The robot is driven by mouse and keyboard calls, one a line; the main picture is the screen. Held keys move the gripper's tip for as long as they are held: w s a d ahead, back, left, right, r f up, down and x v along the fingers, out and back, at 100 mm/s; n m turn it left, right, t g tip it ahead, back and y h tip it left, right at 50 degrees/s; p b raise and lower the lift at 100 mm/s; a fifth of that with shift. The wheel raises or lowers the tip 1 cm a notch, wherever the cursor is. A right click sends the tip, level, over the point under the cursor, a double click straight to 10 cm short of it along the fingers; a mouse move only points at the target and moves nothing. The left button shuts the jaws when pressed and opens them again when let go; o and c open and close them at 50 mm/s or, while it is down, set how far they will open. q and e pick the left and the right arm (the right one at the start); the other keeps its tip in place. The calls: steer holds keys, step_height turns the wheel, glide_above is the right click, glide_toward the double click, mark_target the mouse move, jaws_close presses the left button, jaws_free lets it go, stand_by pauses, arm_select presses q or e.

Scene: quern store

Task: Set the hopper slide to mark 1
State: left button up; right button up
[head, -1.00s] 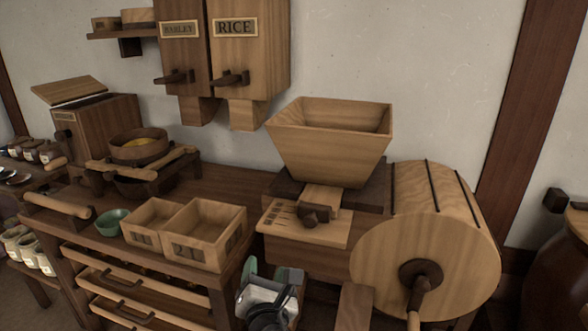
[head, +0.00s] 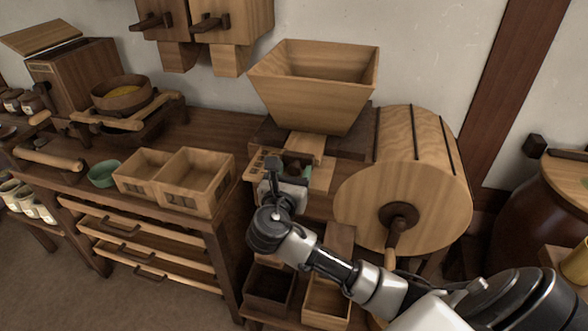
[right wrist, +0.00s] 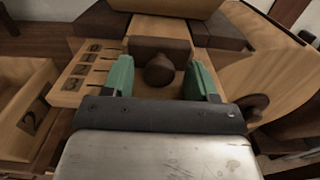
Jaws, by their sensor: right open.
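The wooden hopper (head: 313,85) stands on the mill. Its pale slide (head: 305,146) comes out below it, and in the right wrist view the slide (right wrist: 162,28) ends in a dark block with a round knob (right wrist: 159,70). The scale board (right wrist: 80,84) left of the knob has several lines and dark number tags; I cannot tell which mark the slide is at. My right gripper (head: 285,172) is at the slide's front. In the right wrist view its green fingers (right wrist: 162,80) are open, one on each side of the knob, apart from it. My left gripper is not in view.
The round mill drum (head: 403,190) with its crank stands right of the slide. Two open wooden boxes (head: 211,205) and a green bowl (head: 104,174) are on the bench to the left. Wooden bins (head: 327,303) sit below my right arm.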

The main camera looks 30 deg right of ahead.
steer(key=shift+w+d, duration=0.5)
steer(key=shift+d, duration=0.05)
jaws_close()
steer(key=shift+s+a+r+p, duration=0.15)
steer(key=shift+a+p, duration=0.05)
steer(key=shift+p, duration=0.35)
steer(key=shift+p+v, duration=0.8)
steer(key=shift+p, duration=0.2)
steer(key=shift+s+a, duration=0.2)
